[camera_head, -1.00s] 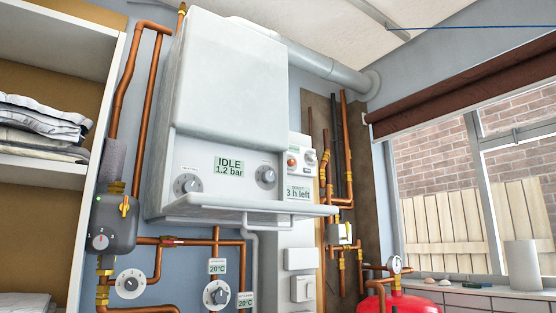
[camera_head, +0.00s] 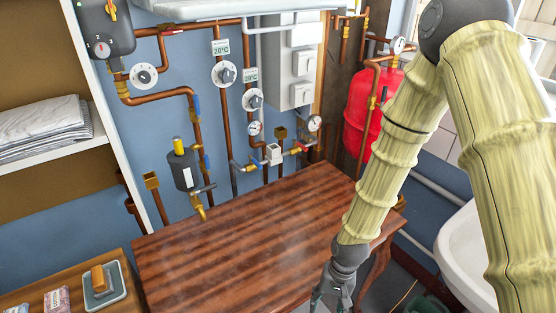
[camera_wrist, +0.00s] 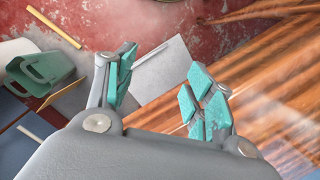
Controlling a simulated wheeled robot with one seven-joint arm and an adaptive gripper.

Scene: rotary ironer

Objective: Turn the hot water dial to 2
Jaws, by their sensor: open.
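The boiler front with its two knobs is out of view now; only its bottom edge (camera_head: 235,9) shows in the head view. Below it on the blue wall are a white-ringed dial (camera_head: 143,75) and two grey-knobbed dials, an upper one (camera_head: 224,73) and a lower one (camera_head: 253,99), each of the latter with a 20°C display above. Their labels are too small to read, so I cannot tell which dial is for hot water. My gripper (camera_head: 334,296) hangs low by the table's right front, far from the dials. It is open and empty in the wrist view (camera_wrist: 160,80).
A bare wooden table (camera_head: 245,240) stands below the pipes. A red tank (camera_head: 365,125) is behind my arm, and a white basin (camera_head: 465,245) is at right. Copper pipes, valves and gauges crowd the wall. A green container (camera_wrist: 40,75) lies on the floor.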

